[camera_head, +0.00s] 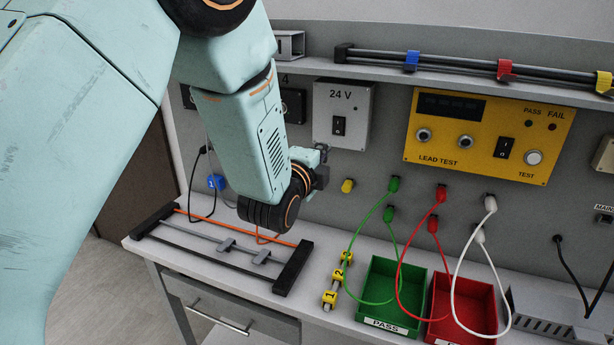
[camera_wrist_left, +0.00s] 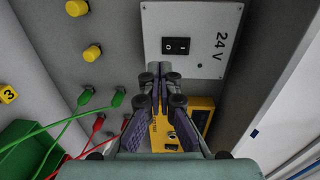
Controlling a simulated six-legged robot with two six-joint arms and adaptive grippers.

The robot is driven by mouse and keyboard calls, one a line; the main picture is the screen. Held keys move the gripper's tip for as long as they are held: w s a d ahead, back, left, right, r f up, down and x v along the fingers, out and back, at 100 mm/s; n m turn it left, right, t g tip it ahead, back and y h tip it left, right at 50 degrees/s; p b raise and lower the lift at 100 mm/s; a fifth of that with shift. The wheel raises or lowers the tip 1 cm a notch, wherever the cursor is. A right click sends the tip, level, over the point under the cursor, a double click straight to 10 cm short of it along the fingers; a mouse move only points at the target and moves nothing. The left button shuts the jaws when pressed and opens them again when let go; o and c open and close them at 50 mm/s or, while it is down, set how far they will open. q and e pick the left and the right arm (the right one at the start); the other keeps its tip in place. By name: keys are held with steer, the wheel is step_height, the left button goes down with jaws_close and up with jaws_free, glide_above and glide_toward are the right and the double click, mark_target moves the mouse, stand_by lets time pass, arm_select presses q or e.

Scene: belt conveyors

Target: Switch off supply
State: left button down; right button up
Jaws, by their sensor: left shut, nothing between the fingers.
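The supply is a light grey box (camera_head: 356,103) marked 24 V on the back panel, with a black rocker switch (camera_head: 339,126) low on its face. In the left wrist view the supply box (camera_wrist_left: 205,20) and its switch (camera_wrist_left: 176,46) show just beyond my fingertips. I cannot tell which way the rocker is tipped. My left gripper (camera_head: 322,150) is just below the box in the head view, partly hidden behind my wrist. In the wrist view the left gripper (camera_wrist_left: 159,72) is shut and empty, apart from the switch as far as I can tell. My right gripper is not in view.
A yellow lead tester (camera_head: 480,148) with its own black switch is right of the supply. Green, red and white leads hang over a green tray (camera_head: 375,292) and a red tray (camera_head: 475,318). A dark-ended rack (camera_head: 292,268) lies on the bench. A shelf (camera_head: 480,85) runs above.

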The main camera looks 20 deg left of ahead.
arm_select(q)
steer(key=shift+s+b, duration=0.6)
steer(key=shift+s, duration=2.9)
steer(key=s+a+f+n+g+b, duration=0.1)
steer(key=s+f+n+g+b, duration=0.25)
steer(key=f, duration=0.55)
steer(key=s+a+f+n+g+y, duration=0.15)
steer(key=s+f+n, duration=0.35)
steer(key=f, duration=0.5)
steer(key=s+a+f+n+g+h+b, duration=0.1)
steer(key=s+f+n+g+b, duration=0.2)
steer(key=f+n, duration=0.45)
steer(key=s+f+n+g+b, duration=0.2)
steer(key=s+f+g+b, duration=0.6)
steer(key=s+f, duration=1.8)
steer(key=shift+s+a+f+n+g, duration=0.3)
steer(key=shift+s+n+g, duration=0.1)
steer(key=shift+g, duration=0.1)
